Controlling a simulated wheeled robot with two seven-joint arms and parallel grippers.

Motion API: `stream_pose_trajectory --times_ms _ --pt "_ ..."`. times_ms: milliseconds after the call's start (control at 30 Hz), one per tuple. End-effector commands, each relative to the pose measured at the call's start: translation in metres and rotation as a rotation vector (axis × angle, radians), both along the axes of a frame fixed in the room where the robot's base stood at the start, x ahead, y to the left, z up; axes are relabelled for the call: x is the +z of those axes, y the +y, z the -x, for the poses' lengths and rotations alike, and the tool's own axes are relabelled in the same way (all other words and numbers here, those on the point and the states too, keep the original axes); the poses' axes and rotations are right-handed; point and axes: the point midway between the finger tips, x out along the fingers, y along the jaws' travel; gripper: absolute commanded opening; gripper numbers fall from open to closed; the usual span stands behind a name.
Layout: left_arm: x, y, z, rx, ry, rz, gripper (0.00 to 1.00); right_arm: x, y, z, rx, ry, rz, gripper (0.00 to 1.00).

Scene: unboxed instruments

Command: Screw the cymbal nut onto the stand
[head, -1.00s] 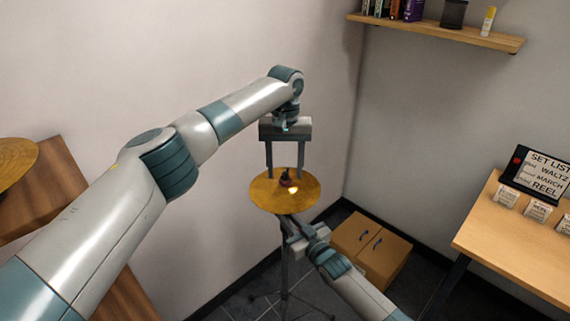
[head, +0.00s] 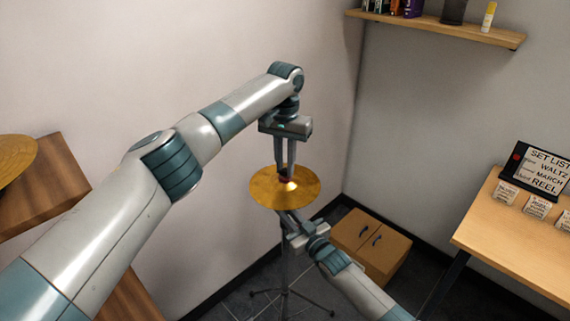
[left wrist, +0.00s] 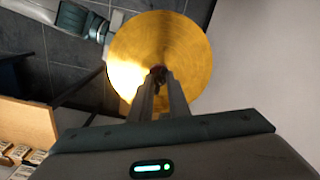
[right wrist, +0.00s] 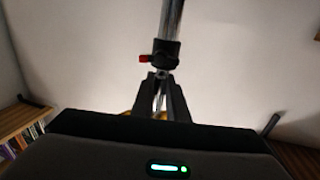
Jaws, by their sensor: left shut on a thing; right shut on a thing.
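The gold cymbal (head: 268,188) lies almost level on top of the stand, whose pole and tripod (head: 285,272) run down to the floor. My left gripper (head: 286,177) points straight down over the cymbal's centre, shut on the small dark cymbal nut (left wrist: 157,70), mostly hidden between its fingertips. Whether the nut is seated on the thread cannot be seen. My right gripper (right wrist: 162,76) is below the cymbal, shut on the stand beside a black collar (right wrist: 158,54) with a red knob. The stand's pole (right wrist: 170,18) also shows in the right wrist view.
A table (head: 515,236) with a set list sign (head: 544,172) is at the right. A wall shelf (head: 440,27) is above. Another wooden surface (head: 42,190) carries a second gold disc (head: 14,158) at the left.

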Motion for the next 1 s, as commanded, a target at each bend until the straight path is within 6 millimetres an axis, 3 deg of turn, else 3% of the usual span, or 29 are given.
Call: stream_pose_trajectory --times_ms 433,600,633,700,1000 --pt "-0.0002 0.0015 -0.0011 -0.646 -0.001 -0.001 0.00 0.0007 -0.0013 -0.0006 -0.001 -0.001 -0.001 0.00" --pt "0.0002 0.0021 -0.0015 -0.656 -0.003 -0.002 0.00 0.0007 -0.0013 -0.0006 -0.001 -0.001 -0.001 0.00" --pt "0.0002 0.0022 -0.0016 -0.656 -0.002 -0.003 0.23 0.0007 -0.0013 -0.0006 -0.001 -0.001 -0.001 0.00" --pt "0.0001 0.0019 -0.0014 -0.656 -0.001 -0.002 0.38 0.0007 -0.0013 -0.0006 -0.001 -0.001 -0.001 0.00" --pt "0.0002 0.0008 -0.0008 -0.656 -0.001 -0.001 0.38 0.0007 -0.0011 -0.0006 -0.001 -0.001 0.000 0.00"
